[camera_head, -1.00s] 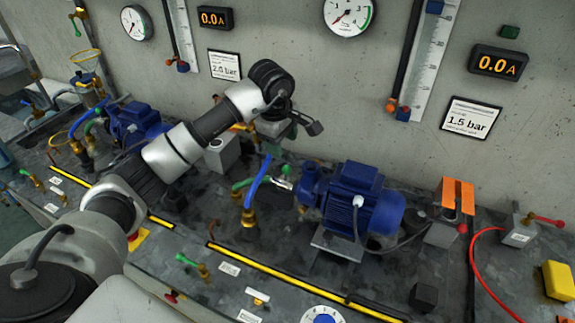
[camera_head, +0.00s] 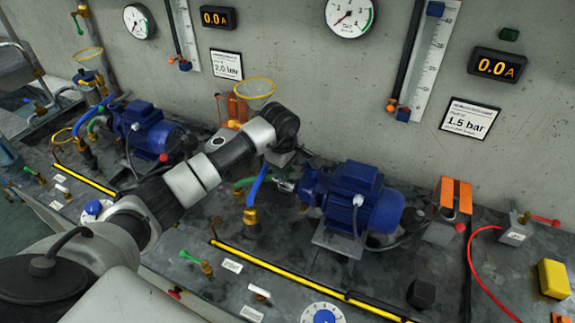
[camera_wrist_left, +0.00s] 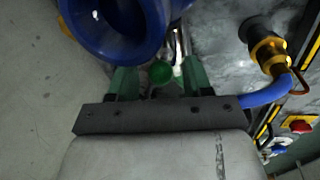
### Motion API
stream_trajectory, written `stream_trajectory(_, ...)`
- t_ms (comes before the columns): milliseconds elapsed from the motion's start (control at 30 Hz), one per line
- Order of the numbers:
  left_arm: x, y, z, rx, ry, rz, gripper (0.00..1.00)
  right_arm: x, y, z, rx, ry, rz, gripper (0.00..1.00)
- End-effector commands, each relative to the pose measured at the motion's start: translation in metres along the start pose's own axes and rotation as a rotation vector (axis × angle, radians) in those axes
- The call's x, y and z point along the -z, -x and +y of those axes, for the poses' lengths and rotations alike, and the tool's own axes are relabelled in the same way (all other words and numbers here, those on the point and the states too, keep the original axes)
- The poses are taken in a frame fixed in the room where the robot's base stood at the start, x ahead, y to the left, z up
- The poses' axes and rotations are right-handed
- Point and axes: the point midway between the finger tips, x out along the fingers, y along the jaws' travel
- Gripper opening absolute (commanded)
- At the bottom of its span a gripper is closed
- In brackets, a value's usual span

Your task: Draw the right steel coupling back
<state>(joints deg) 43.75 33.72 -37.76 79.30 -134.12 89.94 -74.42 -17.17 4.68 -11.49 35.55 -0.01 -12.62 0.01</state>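The right pump (camera_head: 362,195) is blue, on the bench right of centre. The steel coupling (camera_head: 284,186) is a small silver piece at its left inlet, beside the green hose end (camera_head: 245,182). My left gripper (camera_head: 285,160) points down just above and behind the coupling, its fingertips mostly hidden in the head view. In the left wrist view my gripper's two green fingers (camera_wrist_left: 160,80) stand apart. A round green end (camera_wrist_left: 160,71) shows between them, with a strip of bright steel (camera_wrist_left: 178,45) behind it. I see no grip on the coupling. My right gripper is not in view.
A blue hose with a brass fitting (camera_head: 251,216) stands just left of the coupling. The blue pump body (camera_wrist_left: 112,25) is close to the fingers in the left wrist view. A yellow strip (camera_head: 300,272) runs along the bench front. The wall is close behind.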

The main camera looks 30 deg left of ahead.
Motion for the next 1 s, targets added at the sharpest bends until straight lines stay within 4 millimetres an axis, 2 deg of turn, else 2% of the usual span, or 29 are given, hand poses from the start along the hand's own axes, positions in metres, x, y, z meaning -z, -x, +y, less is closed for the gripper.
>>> stream_trajectory(33, 0.0, 0.0, 0.0, 0.0, 0.0, 0.0, 0.42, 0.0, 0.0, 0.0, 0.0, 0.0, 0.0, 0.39)
stream_trajectory(300, 0.0, 0.0, 0.0, 0.0, 0.0, 0.0, 0.01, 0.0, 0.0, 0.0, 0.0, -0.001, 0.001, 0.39)
stream_trajectory(467, 0.001, 0.0, 0.0, 0.0, 0.001, 0.001, 0.0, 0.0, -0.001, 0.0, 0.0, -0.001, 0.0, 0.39)
stream_trajectory(800, 0.051, 0.0, -0.01, -0.001, 0.003, 0.006, 0.0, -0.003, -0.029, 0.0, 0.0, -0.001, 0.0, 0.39)
stream_trajectory(1000, 0.056, 0.003, -0.011, 0.001, 0.004, 0.005, 0.0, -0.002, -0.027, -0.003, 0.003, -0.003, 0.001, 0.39)
